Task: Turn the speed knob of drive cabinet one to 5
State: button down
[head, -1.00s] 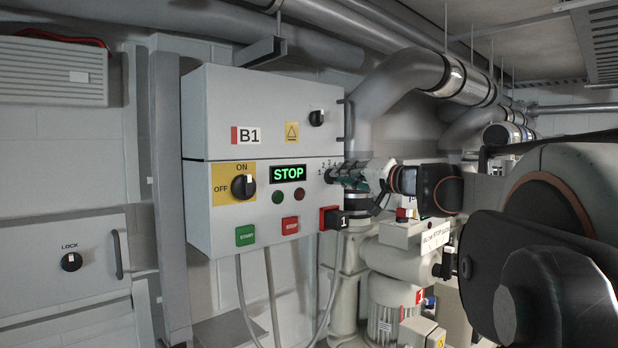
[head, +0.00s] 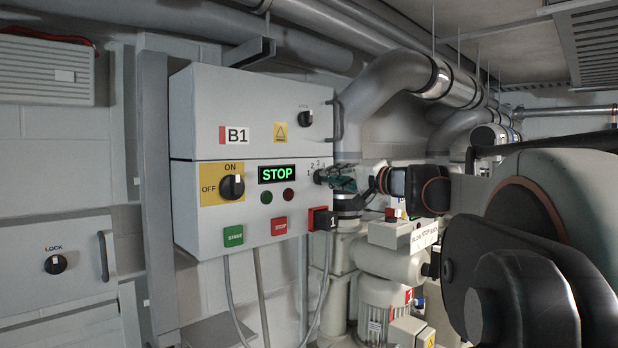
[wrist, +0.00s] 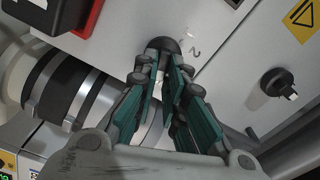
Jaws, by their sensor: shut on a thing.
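The grey drive cabinet B1 (head: 250,110) hangs on the wall with a green STOP display (head: 276,174). Its dark speed knob (head: 320,177) sits at the right end of the front panel, below small scale digits. In the wrist view the knob (wrist: 164,44) is a dark round cap between my fingertips, with a digit 2 beside it. My gripper (head: 339,179) has its teal-padded fingers at the knob, and they are closed on it; it also shows in the wrist view (wrist: 163,60). The fingers hide much of the knob, so its pointer setting cannot be read.
Green start (head: 233,236) and red stop (head: 279,226) buttons and an ON/OFF switch (head: 231,187) lie left. A large pipe (head: 370,95) and a motor (head: 383,305) stand behind my gripper.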

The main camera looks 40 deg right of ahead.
jog(key=c, duration=1.7)
grip_release()
jog(key=shift+s+d, duration=0.1)
jog(key=shift+o, duration=0.2)
